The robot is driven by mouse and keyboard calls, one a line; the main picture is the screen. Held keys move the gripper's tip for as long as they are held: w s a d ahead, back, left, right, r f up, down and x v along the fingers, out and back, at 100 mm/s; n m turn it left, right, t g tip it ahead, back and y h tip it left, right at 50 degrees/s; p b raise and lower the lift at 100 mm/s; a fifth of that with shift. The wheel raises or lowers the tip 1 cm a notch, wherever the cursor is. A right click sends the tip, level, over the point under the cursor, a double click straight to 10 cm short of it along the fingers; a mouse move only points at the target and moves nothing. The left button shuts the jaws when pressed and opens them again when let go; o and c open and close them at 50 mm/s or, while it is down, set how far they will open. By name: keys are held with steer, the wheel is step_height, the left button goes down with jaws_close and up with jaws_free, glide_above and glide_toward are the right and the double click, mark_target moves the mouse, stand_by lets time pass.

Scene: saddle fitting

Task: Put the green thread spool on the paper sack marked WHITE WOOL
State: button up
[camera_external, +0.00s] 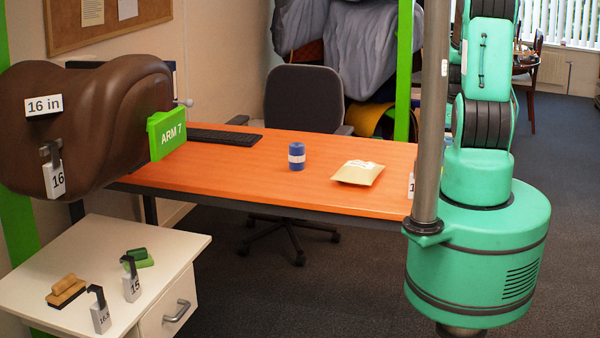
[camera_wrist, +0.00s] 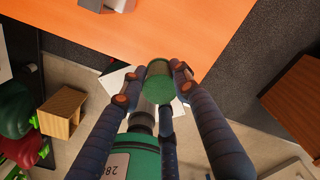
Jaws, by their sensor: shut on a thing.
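My gripper (camera_wrist: 155,88) shows in the wrist view, shut on a green spool (camera_wrist: 158,82) held between its dark jointed fingers. The spool is near the edge of the orange table (camera_wrist: 180,30), with floor visible beneath and around it. In the external view my gripper and the spool are out of sight. A small tan paper sack (camera_external: 358,173) lies on the orange table (camera_external: 240,175), right of centre, with a pale patch on top. Its marking is too small to read.
A blue spool (camera_external: 297,157) stands on the table left of the sack. A black keyboard (camera_external: 224,137) lies farther left. An office chair (camera_external: 305,100) stands behind. Bare tabletop surrounds the sack.

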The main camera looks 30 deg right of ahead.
step_height(320, 180, up, 3)
steer(key=shift+f, duration=0.1)
steer(key=w+a+n, duration=0.4)
steer(key=w+a, duration=1.2)
steer(key=w, duration=0.3)
steer(key=f, duration=0.5)
steer(key=shift+d, duration=0.25)
steer(key=w+d, duration=0.1)
steer(key=w, duration=0.4)
steer(key=w+d+f+b, duration=0.1)
steer(key=w, duration=0.4)
steer(key=w+d, duration=0.1)
steer(key=w, duration=0.4)
steer(key=shift+w+f, duration=0.3)
